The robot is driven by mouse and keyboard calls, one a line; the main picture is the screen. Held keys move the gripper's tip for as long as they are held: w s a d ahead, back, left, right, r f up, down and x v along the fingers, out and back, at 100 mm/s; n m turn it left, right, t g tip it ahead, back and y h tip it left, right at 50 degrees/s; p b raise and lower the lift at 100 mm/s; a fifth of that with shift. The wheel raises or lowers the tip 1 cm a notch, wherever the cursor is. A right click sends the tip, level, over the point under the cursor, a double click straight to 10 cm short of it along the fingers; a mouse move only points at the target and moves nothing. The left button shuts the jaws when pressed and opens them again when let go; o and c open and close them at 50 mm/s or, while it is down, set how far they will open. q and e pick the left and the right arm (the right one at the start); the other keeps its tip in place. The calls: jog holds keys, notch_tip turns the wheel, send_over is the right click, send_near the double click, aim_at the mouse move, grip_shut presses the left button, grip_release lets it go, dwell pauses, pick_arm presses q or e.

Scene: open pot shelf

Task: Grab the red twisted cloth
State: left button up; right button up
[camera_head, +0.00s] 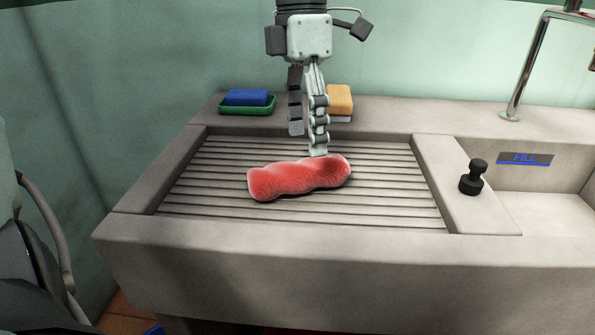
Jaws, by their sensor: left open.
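The red twisted cloth (299,178) lies on the ribbed drainboard (390,205) of the grey stone sink, stretched left to right with a slight upward slant to the right. My left gripper (308,142) points down from the top of the view, just above and behind the cloth. Its fingers are open with nothing between them. The longer finger's tip overlaps the cloth's far upper edge in the picture; I cannot tell whether it touches. My right gripper is not in view.
A blue sponge (247,97) in a green dish (246,110) sits on the back ledge. An orange sponge block (339,99) stands just behind the gripper. The drainboard around the cloth is clear.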

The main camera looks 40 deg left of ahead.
aim_at(302, 161)
pick_arm(q)
jog(key=f, duration=0.5)
jog(key=shift+s+f, duration=0.35)
jog(key=c, duration=1.4)
